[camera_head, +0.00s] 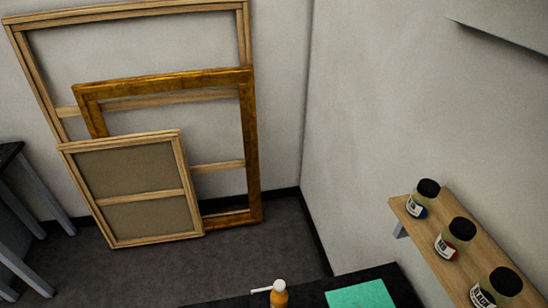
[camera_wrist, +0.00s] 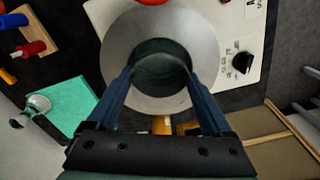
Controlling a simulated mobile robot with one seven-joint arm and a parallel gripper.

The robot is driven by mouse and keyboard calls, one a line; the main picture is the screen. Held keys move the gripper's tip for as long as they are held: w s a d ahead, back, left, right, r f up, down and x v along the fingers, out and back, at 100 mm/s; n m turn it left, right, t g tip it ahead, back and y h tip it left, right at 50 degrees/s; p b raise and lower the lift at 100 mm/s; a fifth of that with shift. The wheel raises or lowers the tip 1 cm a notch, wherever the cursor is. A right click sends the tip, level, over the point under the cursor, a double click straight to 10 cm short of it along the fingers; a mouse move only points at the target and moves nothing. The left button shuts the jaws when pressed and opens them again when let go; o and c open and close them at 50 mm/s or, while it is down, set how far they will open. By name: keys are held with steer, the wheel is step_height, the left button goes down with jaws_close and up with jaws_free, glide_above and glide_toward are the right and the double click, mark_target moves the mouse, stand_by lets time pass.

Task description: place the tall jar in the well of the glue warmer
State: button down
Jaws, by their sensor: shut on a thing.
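In the wrist view, my gripper (camera_wrist: 160,75) reaches up from the bottom with its two blue fingers closed on the sides of a dark greenish round thing, the tall jar (camera_wrist: 161,66). The jar is seen nearly end-on, in front of the middle of the round grey metal top of the glue warmer (camera_wrist: 120,48). The warmer's white body has a black knob (camera_wrist: 242,62) at right. The jar hides the well, so I cannot tell whether it is above the well or inside it. My gripper, the jar and the warmer are out of the head view.
An orange bottle (camera_head: 279,293) with a white nozzle stands beside the mat. Red and blue-handled tools are in a wooden rack (camera_wrist: 36,38). A wall shelf (camera_head: 425,231) holds three jars.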

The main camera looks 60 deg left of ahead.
jaws_free()
steer(key=shift+f, duration=0.1)
step_height(320, 180, up, 12)
steer(key=shift+r+b, duration=0.2)
steer(key=shift+b, duration=0.2)
